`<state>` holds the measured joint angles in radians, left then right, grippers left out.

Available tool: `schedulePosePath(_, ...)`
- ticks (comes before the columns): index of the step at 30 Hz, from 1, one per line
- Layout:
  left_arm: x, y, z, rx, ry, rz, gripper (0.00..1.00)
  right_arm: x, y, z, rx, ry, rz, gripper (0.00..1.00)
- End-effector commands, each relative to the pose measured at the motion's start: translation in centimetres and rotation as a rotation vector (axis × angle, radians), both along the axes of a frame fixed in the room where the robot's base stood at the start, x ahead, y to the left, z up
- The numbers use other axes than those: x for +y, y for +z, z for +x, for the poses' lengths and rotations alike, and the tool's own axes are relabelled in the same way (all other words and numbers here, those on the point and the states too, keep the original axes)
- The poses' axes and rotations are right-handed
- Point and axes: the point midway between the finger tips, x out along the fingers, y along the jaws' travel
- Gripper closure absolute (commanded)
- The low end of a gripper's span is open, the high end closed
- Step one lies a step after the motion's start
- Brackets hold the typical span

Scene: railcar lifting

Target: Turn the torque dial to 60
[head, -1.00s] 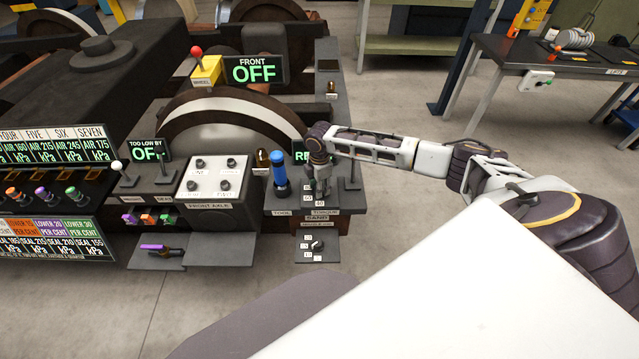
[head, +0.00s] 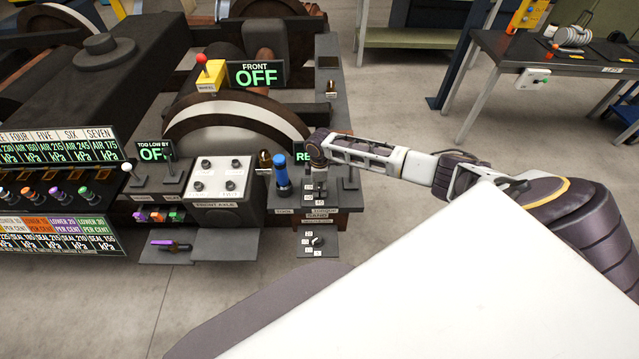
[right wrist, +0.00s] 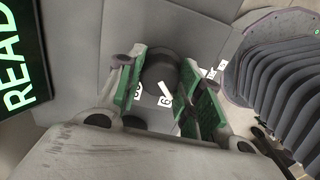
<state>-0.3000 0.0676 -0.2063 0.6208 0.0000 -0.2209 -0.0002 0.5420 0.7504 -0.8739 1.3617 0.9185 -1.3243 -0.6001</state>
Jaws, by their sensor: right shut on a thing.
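My right gripper (head: 319,191) points down over the torque station, just above the TORQUE label (head: 324,211). In the right wrist view, its green-padded fingers (right wrist: 160,97) stand on both sides of the dark round torque dial (right wrist: 160,68) and are shut on it. A white pointer mark shows at the dial's lower edge, close to a label that starts with 6 (right wrist: 165,102). The rest of that label is hard to read. Another number label (right wrist: 222,66) shows to the right. In the head view the gripper largely hides the dial. My left gripper is out of view.
A blue-handled tool (head: 282,174) stands just left of my gripper. A green-lettered READ display (right wrist: 18,60) is beside the gripper, partly hidden in the head view. Open floor (head: 405,105) lies to the right.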

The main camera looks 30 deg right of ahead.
Motion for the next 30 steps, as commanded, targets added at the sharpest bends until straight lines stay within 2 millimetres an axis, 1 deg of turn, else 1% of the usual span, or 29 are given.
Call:
schedulePosePath(1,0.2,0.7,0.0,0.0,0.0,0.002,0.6,0.1,0.3,-0.1,0.003,-0.026,0.001,0.88)
schedulePosePath(9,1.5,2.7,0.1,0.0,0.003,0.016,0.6,0.1,0.3,-0.1,0.001,-0.17,0.002,0.88)
schedulePosePath(15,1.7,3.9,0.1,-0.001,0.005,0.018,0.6,0.1,0.2,-0.1,0.003,-0.277,0.001,0.88)
schedulePosePath(22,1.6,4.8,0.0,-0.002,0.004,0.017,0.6,0.0,0.2,0.0,0.002,-0.367,0.001,0.88)
schedulePosePath(30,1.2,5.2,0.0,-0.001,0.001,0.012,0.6,0.0,0.1,0.0,0.0,-0.412,0.001,0.88)
